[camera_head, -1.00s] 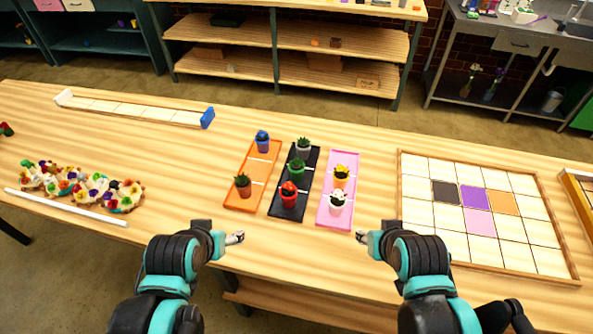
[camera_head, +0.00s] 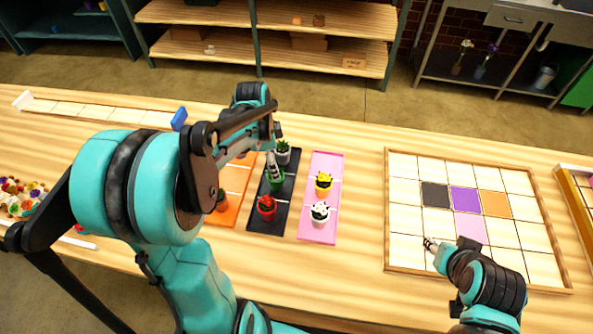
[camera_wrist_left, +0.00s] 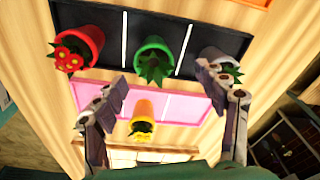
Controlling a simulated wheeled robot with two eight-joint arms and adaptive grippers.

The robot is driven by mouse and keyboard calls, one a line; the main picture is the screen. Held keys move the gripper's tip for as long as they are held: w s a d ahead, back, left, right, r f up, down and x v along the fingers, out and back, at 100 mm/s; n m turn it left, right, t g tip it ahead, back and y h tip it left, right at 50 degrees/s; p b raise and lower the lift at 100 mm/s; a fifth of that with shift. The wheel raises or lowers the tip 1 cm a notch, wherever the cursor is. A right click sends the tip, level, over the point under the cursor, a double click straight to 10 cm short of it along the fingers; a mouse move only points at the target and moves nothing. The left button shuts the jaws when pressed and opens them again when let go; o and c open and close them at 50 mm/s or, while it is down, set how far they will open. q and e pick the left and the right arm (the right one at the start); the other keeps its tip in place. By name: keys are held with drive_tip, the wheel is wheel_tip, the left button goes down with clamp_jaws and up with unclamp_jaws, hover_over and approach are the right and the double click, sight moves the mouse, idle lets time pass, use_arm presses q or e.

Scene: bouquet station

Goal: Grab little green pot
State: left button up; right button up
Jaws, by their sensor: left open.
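The little green pot (camera_head: 278,185) with a dark green plant stands in the middle of the black tray (camera_head: 285,216). In the left wrist view the green pot (camera_wrist_left: 153,48) shows at upper centre, between the red pot (camera_wrist_left: 78,44) and the grey-white pot (camera_wrist_left: 218,58). My left gripper (camera_head: 272,162) is above the black tray and partly covers the green pot in the head view. Its two fingers (camera_wrist_left: 168,105) are spread wide with nothing between them. My right gripper (camera_head: 430,244) hovers over the left part of the grid board; its jaw state is unclear.
The pink tray (camera_head: 318,232) holds a yellow pot (camera_head: 323,184) and a white pot (camera_head: 320,214). The orange tray (camera_head: 232,190) is partly hidden by my left arm. A framed grid board (camera_head: 410,215) lies to the right. Bare table lies between the pink tray and board.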

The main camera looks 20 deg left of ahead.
use_arm(q)
wheel_tip(320, 180, down, 2)
drive_tip(key=shift+d+b, duration=0.15)
drive_tip(key=shift+b, duration=0.2)
drive_tip(key=f+b, duration=0.1)
drive_tip(key=f, duration=0.2)
drive_tip(key=f+b, duration=0.1)
drive_tip(key=f, duration=0.1)
drive_tip(key=shift+s+d+f+b, duration=0.1)
drive_tip(key=shift+d+f+b, duration=0.2)
drive_tip(key=shift+d+f, duration=0.1)
drive_tip(key=shift+r, duration=0.15)
drive_tip(key=c, duration=1.6)
